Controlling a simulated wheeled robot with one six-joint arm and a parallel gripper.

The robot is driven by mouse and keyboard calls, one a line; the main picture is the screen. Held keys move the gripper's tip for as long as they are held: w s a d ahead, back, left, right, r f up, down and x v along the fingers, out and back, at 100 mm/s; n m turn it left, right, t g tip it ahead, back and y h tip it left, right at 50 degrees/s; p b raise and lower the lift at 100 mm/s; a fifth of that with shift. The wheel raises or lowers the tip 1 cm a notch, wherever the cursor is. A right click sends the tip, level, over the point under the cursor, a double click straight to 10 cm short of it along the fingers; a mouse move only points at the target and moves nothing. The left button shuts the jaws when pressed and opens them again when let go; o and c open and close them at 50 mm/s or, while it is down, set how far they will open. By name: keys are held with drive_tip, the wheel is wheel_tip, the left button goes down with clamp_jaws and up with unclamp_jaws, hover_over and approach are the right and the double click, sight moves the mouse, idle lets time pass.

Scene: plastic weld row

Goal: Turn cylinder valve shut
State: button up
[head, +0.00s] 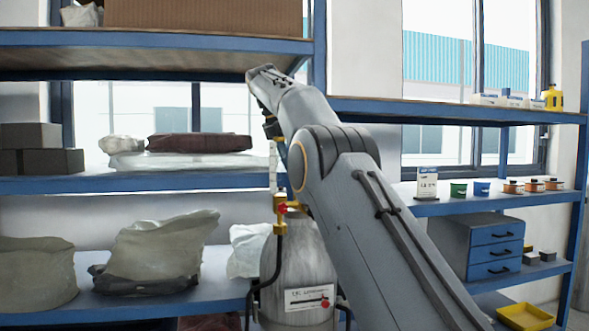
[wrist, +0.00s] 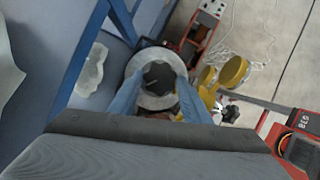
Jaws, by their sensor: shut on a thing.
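The grey gas cylinder (head: 297,262) stands upright in front of the shelving in the head view, with a white label and a brass valve (head: 280,200) on top. In the wrist view I look down on its round grey top (wrist: 148,102). A dark, lobed knob (wrist: 158,75), apparently the valve handwheel, lies in its middle. My gripper (wrist: 158,90) has its two blue fingers on either side of the knob and is shut on it. The exact contact is hard to see.
Blue shelves (head: 120,184) with bags stand behind the cylinder. A blue drawer unit (head: 495,248) and a yellow tray (head: 526,316) are at right.

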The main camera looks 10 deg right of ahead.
drive_tip(key=o, duration=1)
drive_tip(key=shift+o, duration=0.2)
drive_tip(key=shift+a+r, duration=0.2)
drive_tip(key=shift+r, duration=0.25)
drive_tip(key=s+a+b, duration=0.1)
drive_tip(key=s+a, duration=0.3)
drive_tip(key=a, duration=0.7)
drive_tip(key=shift+a, duration=0.25)
